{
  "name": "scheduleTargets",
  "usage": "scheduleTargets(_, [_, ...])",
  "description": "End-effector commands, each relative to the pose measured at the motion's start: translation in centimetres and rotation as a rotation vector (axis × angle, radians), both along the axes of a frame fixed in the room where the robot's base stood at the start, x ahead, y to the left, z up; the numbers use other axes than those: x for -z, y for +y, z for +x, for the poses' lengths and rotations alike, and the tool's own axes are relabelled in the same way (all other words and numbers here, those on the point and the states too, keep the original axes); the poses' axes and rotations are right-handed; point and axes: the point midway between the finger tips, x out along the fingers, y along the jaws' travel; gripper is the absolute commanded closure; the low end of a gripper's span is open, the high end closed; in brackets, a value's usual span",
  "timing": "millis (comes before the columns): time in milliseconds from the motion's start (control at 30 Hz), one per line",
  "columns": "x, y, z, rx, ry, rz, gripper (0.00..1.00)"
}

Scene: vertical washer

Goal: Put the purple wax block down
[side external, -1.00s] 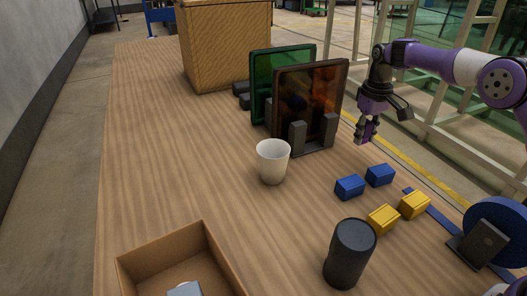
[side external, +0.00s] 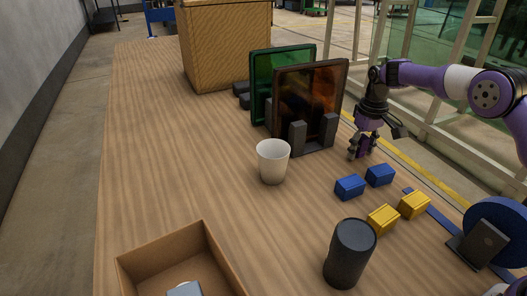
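My gripper (side external: 363,152) is low over the right side of the wooden table, just right of the brown panel in its stand. Its two fingers look spread apart. The small purple wax block (side external: 363,146) shows between them and is partly hidden by them. The block seems to be at table height, but its contact with the surface is hard to make out.
Two blue blocks (side external: 350,187) and two yellow blocks (side external: 383,219) lie just in front. A white cup (side external: 273,161), a dark cylinder (side external: 349,254), a brown panel (side external: 309,100) and an open box (side external: 205,240) stand around. The table's left side is clear.

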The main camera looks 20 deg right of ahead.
Motion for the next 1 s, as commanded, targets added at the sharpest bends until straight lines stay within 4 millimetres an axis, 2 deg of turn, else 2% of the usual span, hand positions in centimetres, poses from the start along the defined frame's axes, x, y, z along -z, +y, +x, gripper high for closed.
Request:
scheduleTargets(267, [-0.6,0.0,0.0,0.000,-0.001,0.000,0.37])
scheduleTargets(367, [-2.1,0.0,0.1,0.000,-0.004,-0.001,0.37])
scheduleTargets(700, [-9.9,-0.1,0.1,0.000,-0.004,-0.002,0.37])
scheduleTargets(1000, [-12.9,0.2,-0.1,-0.001,-0.009,-0.001,0.37])
